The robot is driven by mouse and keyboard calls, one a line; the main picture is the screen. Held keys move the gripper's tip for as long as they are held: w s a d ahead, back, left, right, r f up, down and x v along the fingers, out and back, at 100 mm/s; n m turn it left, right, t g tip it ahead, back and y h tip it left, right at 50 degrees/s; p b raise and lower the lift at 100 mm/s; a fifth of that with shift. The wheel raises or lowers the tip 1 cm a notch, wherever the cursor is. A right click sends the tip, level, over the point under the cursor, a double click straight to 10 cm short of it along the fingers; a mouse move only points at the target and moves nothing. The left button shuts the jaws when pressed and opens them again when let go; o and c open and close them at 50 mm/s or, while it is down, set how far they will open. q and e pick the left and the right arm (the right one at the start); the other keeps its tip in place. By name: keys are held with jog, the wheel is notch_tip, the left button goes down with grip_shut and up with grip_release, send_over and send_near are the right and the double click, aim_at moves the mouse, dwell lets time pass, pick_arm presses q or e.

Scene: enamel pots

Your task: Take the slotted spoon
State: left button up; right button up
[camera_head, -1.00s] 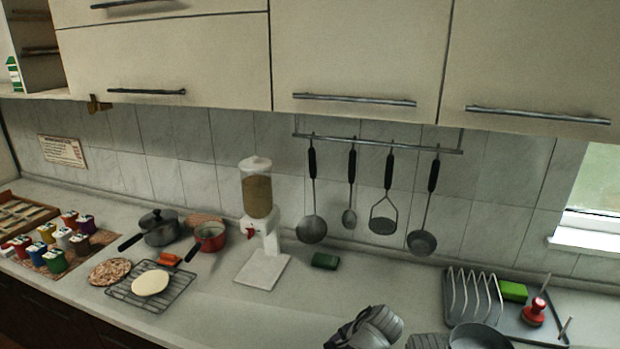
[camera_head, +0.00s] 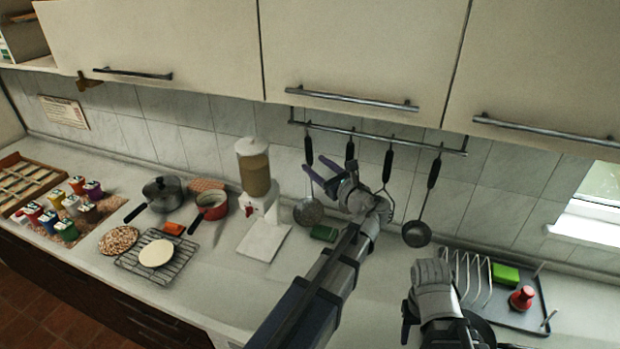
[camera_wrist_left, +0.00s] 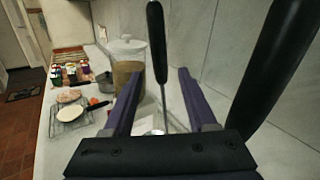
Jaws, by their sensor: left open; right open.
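The slotted spoon (camera_head: 309,211) looks to be the leftmost utensil on the wall rail, a round perforated head hanging from a black handle. My left gripper (camera_head: 329,168) is raised in front of the hanging utensils, its purple fingers open and empty. In the left wrist view the leftmost black handle (camera_wrist_left: 156,40) shows between the open fingers (camera_wrist_left: 157,74), apparently beyond the tips; whether it touches them I cannot tell. A second black handle (camera_wrist_left: 280,70) hangs close at the right. My right gripper (camera_head: 437,300) is low at the right, its fingers mostly hidden.
A spoon, partly hidden by my left arm, a masher (camera_head: 388,165) and a ladle (camera_head: 417,232) share the rail (camera_head: 375,135). A dispenser (camera_head: 256,180) stands below left. A dish rack tray (camera_head: 510,312) is at the right. Upper cabinets hang above the rail.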

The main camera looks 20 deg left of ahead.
pick_arm(q)
jog(key=x, duration=0.7)
jog(key=shift+r+p, duration=0.25)
jog(key=shift+p, duration=0.05)
grip_shut()
dwell(0.5)
